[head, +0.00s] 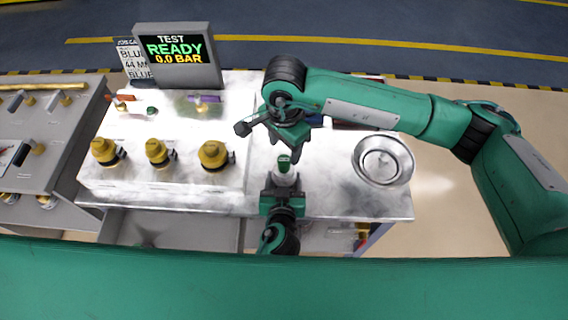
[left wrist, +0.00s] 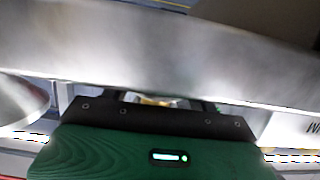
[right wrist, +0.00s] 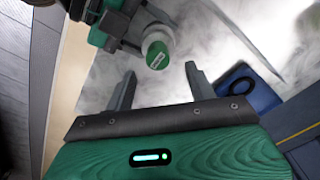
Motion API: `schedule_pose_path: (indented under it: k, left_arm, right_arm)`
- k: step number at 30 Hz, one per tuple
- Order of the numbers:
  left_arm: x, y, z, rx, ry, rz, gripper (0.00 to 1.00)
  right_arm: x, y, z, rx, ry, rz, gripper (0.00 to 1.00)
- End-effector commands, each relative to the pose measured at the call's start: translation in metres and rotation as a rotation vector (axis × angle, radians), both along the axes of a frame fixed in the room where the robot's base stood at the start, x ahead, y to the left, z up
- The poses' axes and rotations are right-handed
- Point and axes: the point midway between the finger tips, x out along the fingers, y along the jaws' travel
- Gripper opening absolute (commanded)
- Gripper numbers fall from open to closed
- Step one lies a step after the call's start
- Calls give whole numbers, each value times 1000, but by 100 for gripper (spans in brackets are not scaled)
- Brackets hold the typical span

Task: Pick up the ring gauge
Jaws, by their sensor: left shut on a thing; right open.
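In the right wrist view a dark ring shape (right wrist: 237,82) lies on a blue block (right wrist: 255,97), right of my right gripper (right wrist: 160,70); I cannot tell for sure that it is the ring gauge. In the head view my right gripper (head: 286,142) is open and empty, above the bench and just behind my left gripper (head: 284,184). My left gripper is shut on a small pale cylinder with a green top (head: 284,165), held upright; its green top also shows in the right wrist view (right wrist: 158,56). My right arm hides part of the bench behind it.
A round metal dish (head: 383,160) stands at the bench's right. Several yellow-capped fittings (head: 157,153) stand on the metal block at left. A display (head: 177,57) reading "TEST READY 0.0 BAR" stands at the back. A grey side table (head: 70,130) is at far left.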

Motion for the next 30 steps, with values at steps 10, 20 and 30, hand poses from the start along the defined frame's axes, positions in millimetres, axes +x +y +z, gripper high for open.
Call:
schedule_pose_path:
  k: [10, 20, 30]
  left_arm:
    - [0, 0, -1, 1, 2, 0, 41]
    - [0, 0, -1, 1, 2, 0, 41]
    - [0, 0, -1, 1, 2, 0, 41]
  right_arm:
    - [-5, 0, -38, 0, 4, -1, 56]
    - [-4, 1, -59, 1, 0, 0, 56]
    - [-5, 1, -59, 1, 0, 0, 11]
